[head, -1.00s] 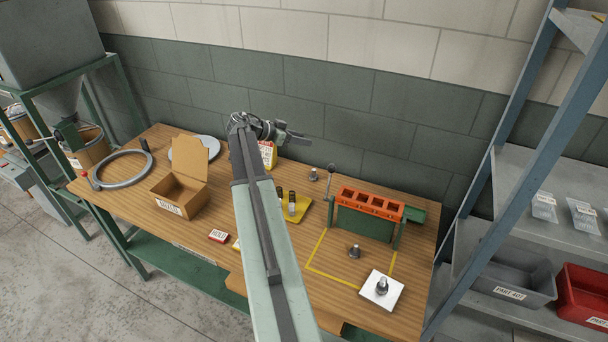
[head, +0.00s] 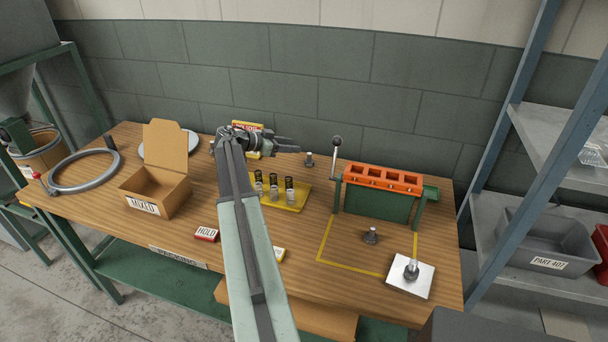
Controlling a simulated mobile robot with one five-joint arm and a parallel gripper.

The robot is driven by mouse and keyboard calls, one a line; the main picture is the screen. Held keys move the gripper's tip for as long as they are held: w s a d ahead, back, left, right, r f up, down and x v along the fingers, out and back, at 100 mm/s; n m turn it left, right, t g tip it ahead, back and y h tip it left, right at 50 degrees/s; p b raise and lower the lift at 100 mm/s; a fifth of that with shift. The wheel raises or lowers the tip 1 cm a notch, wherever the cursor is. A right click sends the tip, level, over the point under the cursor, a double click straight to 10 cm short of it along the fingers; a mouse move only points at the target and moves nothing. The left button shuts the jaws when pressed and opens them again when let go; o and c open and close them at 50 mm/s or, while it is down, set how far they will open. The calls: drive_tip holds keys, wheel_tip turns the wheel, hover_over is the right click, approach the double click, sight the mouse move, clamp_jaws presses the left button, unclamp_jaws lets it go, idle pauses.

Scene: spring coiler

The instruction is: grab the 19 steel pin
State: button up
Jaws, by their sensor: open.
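Several grey steel pins stand upright on the bench, and I cannot read a 19 on any of them. One pin (head: 309,160) stands at the back near the wall. Another pin (head: 371,236) stands inside the yellow outline in front of the orange-topped fixture. A third pin (head: 411,269) stands on a white square plate (head: 396,284) at the front right. My gripper (head: 290,145) is open and points right above the back of the bench, left of the back pin and apart from it. Its jaws look empty.
A yellow tray (head: 299,207) with several dark-topped cylinders lies beside my arm. The orange and green fixture (head: 382,180) with a lever stands at the right. An open MIXED box (head: 150,205), a grey ring (head: 62,187) and a HOLD block (head: 206,234) are at the left.

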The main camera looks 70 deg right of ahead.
sight(315, 163)
drive_tip(key=f+b, duration=0.1)
drive_tip(key=f, duration=0.2)
drive_tip(key=shift+w+f+b, duration=0.2)
drive_tip(key=shift+f+b, duration=0.1)
drive_tip(key=shift+b, duration=0.05)
drive_tip(key=shift+r, duration=0.15)
drive_tip(key=b+x, duration=0.2)
drive_tip(key=x, duration=0.4)
drive_tip(key=shift+s+d+f, duration=0.1)
drive_tip(key=shift+d+f, duration=0.05)
drive_tip(key=shift+f, duration=0.1)
drive_tip(key=shift+b+x, duration=1.15)
drive_tip(key=shift+x, duration=1.55)
drive_tip(key=shift+s+r, duration=0.15)
drive_tip(key=shift+r, duration=0.05)
clamp_jaws()
